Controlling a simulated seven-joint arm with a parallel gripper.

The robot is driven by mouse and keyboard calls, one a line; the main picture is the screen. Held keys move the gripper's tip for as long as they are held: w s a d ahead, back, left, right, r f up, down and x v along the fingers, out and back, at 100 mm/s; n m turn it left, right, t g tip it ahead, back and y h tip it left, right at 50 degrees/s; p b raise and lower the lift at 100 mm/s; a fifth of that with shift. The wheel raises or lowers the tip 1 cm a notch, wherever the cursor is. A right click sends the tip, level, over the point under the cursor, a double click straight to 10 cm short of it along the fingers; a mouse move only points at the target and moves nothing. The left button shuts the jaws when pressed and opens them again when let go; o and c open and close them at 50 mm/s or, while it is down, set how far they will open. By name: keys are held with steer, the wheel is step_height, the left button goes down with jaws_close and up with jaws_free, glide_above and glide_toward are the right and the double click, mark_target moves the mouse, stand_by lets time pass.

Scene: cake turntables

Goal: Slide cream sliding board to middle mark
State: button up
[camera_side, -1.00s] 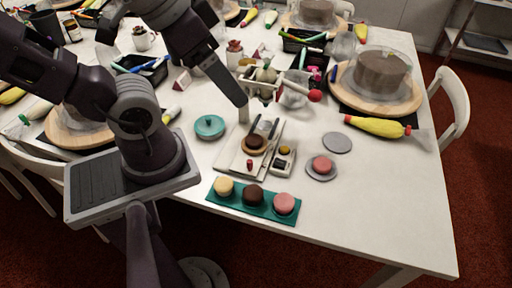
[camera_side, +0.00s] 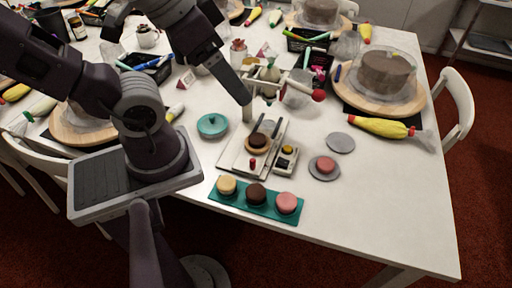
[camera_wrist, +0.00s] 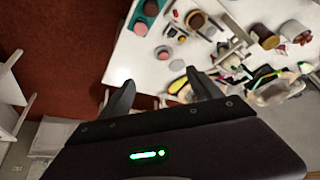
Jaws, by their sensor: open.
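A cream board assembly (camera_side: 231,161) lies on the white table in the side view, with dark rails and a round brown piece (camera_side: 258,142) on it. A small red peg (camera_side: 252,163) stands near its front. I cannot tell clearly where the sliding part ends or where the middle mark is. The assembly also shows near the top of the wrist view, around the brown piece (camera_wrist: 195,20). My gripper (camera_side: 247,112) is just behind the board's far end, above the table or close to it. In the wrist view my gripper (camera_wrist: 162,88) has its fingers wide apart with nothing between them.
A teal tray (camera_side: 243,205) with three round cakes lies in front of the board. A small cream device (camera_side: 285,158), a pink cake (camera_side: 325,164) and a grey disc (camera_side: 340,142) are to its right. A teal lidded pot (camera_side: 211,125) is left. The front right table is clear.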

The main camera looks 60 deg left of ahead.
steer(key=shift+w+a+f+n+g+y, duration=0.5)
steer(key=shift+w+a+f+n+y, duration=0.25)
steer(key=shift+w+a+f, duration=0.35)
steer(key=c, duration=0.7)
steer(key=shift+o, duration=0.2)
steer(key=n+g+h, duration=0.2)
steer(key=n+g, duration=0.3)
steer(key=n, duration=0.3)
glide_above(253, 160)
step_height(253, 160, down, 22)
steer(key=r, duration=0.1)
steer(key=shift+m+y, duration=0.25)
step_height(253, 160, down, 10)
steer(key=shift+s+r, duration=0.1)
steer(key=shift+r, duration=0.1)
steer(key=shift+f, duration=0.25)
steer(key=shift+c, duration=0.5)
jaws_close()
